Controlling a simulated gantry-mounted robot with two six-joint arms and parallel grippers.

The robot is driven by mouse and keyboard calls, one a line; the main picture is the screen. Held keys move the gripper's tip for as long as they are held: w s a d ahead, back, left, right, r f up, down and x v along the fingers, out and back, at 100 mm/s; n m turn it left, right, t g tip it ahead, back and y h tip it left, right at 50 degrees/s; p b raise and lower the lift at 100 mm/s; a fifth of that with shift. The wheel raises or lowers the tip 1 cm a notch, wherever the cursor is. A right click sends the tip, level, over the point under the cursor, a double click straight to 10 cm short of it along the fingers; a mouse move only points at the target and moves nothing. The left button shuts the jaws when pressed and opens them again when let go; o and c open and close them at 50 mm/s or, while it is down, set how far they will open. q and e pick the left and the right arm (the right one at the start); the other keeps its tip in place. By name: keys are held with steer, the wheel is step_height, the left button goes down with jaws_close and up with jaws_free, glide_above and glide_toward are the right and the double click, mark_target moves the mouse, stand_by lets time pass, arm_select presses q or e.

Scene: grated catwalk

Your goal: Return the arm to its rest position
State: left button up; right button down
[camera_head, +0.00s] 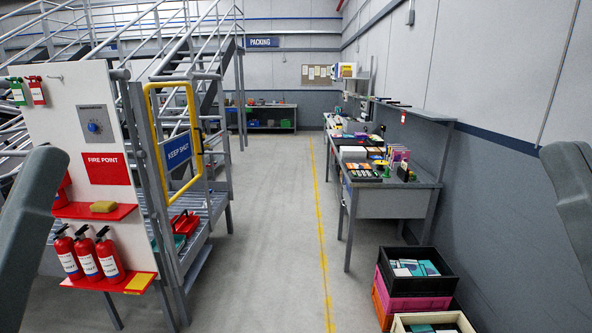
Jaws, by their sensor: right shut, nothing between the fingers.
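My left arm shows as a grey link at the left edge, in front of the white fire-point panel. My right arm shows as a grey link at the right edge, in front of the grey wall. Both links run out of the picture. No fingers of either gripper can be made out, and neither arm is seen touching anything.
Left: a fire-point panel (128,178) with red extinguishers (88,257) and a yellow-framed gate (177,147) on a catwalk. Right: a loaded workbench (385,205) and stacked crates (412,306). The floor (285,230) between them, with its yellow line (320,220), is clear.

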step_height(320, 180, up, 33)
steer(key=p, duration=2.9)
steer(key=shift+p, duration=0.4)
steer(key=shift+f+h, duration=0.2)
steer(key=shift+h, duration=0.1)
